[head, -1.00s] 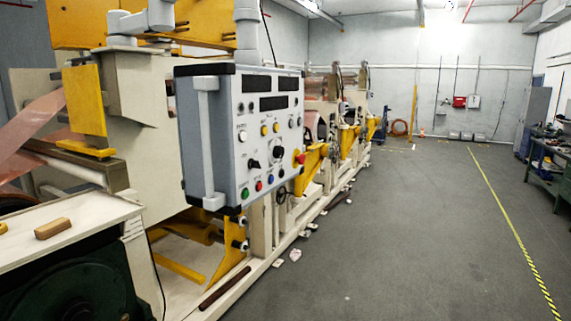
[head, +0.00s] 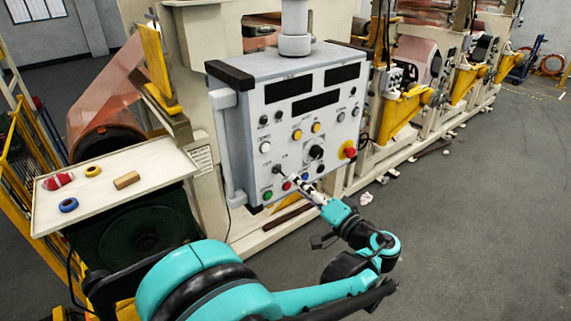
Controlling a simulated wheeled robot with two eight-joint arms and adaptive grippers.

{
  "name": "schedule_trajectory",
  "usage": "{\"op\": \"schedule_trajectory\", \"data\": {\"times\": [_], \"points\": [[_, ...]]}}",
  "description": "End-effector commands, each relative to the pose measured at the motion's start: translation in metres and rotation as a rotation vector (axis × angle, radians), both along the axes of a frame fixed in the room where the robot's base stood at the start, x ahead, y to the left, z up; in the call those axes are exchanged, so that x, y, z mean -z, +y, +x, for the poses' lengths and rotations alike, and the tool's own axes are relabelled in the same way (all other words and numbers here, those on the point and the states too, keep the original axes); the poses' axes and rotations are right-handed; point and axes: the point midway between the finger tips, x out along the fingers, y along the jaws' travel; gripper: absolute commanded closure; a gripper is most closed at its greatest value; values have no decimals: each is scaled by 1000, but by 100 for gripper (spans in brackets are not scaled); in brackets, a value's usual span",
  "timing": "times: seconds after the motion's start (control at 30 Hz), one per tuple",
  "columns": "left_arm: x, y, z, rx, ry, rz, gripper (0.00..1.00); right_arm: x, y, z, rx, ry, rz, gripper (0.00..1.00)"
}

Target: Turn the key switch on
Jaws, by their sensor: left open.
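The grey control panel (head: 290,130) hangs from a light column and faces me at an angle. The small key switch (head: 277,169) sits at its lower left, above the green button (head: 267,195). My left gripper (head: 290,178) comes from the lower right, with its slim tips at the lower part of the panel, just right of the key switch. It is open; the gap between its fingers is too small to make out. I cannot tell whether the tips touch the key switch. My right gripper is not in view.
A large black knob (head: 316,152) and a red emergency stop (head: 349,151) sit close right of the tips. A white side table (head: 110,205) with tape rolls and a wooden block stands left. Free floor (head: 470,210) lies right.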

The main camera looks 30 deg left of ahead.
Motion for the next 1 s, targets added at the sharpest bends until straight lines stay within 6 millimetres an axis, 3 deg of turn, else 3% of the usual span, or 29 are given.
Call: {"op": "schedule_trajectory", "data": {"times": [0.4, 0.77, 0.97, 1.0], "points": [[0, 58, 23, -1, 2, -1, 53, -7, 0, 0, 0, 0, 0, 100], [1, 65, 27, 1, 2, -2, 53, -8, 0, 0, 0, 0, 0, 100], [1, 65, 27, 1, 2, -2, 100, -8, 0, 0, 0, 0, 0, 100], [1, 65, 27, 1, 2, -2, 100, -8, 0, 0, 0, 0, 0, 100]]}}
